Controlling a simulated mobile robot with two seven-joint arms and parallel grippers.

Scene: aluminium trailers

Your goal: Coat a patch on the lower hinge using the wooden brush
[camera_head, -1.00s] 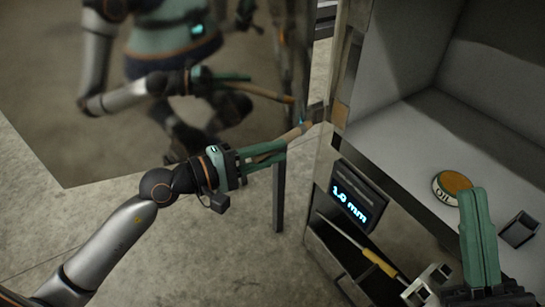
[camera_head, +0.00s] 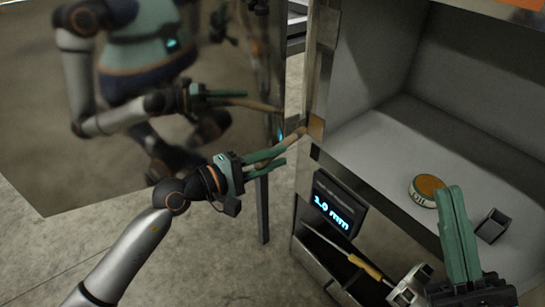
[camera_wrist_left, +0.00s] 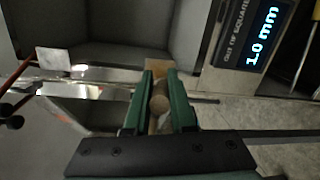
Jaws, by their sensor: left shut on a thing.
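My left gripper (camera_head: 281,157) is shut on the wooden brush (camera_head: 293,140), whose tan handle sticks out past the green fingers toward the cabinet's door edge. In the left wrist view the brush (camera_wrist_left: 159,104) shows end-on between the fingers (camera_wrist_left: 158,80). A tan-brown patch (camera_head: 316,127), apparently at the lower hinge, is on the frame just beyond the brush; it also shows in the left wrist view (camera_wrist_left: 157,67). Whether the brush touches it I cannot tell. My right gripper (camera_head: 452,190) is at the lower right, before the shelf; its finger gap is unclear.
A round tin marked OIL (camera_head: 427,190) and a small grey open box (camera_head: 493,226) stand on the shelf (camera_head: 390,150). A display reading 1.0 mm (camera_head: 336,205) is below. A yellow-handled tool (camera_head: 364,266) lies in the lower tray. A reflective door panel (camera_head: 60,140) stands left.

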